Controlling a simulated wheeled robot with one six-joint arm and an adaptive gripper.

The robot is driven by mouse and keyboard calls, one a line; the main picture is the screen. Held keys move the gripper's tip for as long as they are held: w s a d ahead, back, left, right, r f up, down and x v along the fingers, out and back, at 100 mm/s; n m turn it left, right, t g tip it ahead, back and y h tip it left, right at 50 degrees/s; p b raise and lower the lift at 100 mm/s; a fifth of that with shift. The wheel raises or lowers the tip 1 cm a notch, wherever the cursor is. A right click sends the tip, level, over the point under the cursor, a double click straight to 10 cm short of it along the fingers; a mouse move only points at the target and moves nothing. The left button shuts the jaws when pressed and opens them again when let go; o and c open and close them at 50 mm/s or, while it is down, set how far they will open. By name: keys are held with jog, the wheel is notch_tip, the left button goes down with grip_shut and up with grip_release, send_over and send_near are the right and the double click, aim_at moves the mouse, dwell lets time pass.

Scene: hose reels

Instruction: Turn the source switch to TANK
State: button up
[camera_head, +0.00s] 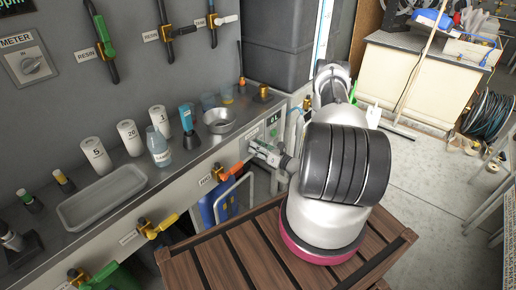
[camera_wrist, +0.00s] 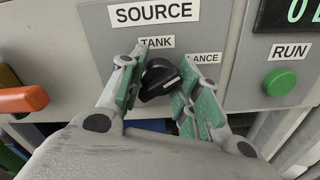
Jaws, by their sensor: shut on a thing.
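The source switch is a black rotary knob (camera_wrist: 160,80) on a grey panel under the SOURCE label (camera_wrist: 153,12). The TANK label (camera_wrist: 156,42) sits just above the knob. A second label (camera_wrist: 203,58) to its upper right is partly covered by a finger and reads "LANCE" where visible. My gripper (camera_wrist: 157,74) has its green-padded fingers on either side of the knob, shut on it. A pale line shows on the knob's face, but its exact pointing is hard to tell. In the head view my gripper (camera_head: 272,152) reaches the panel, and the knob is hidden.
A green RUN button (camera_wrist: 279,81) and a display (camera_wrist: 290,14) are right of the knob. An orange lever (camera_wrist: 22,98) is at the left. The bench above holds white cups (camera_head: 95,152), a bottle (camera_head: 158,146) and a metal bowl (camera_head: 220,120). Floor (camera_head: 430,200) is open at right.

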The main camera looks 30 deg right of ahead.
jog(key=n, duration=0.6)
jog(key=shift+a+n, duration=0.1)
jog(key=shift+n, duration=0.2)
jog(key=shift+o, duration=0.3)
jog(key=n, duration=0.6)
jog(key=shift+a, duration=0.1)
jog(key=shift+o, duration=0.2)
jog(key=shift+s+n, duration=0.1)
jog(key=shift+n, duration=0.3)
jog(key=o, duration=0.9)
jog(key=v, duration=1.2)
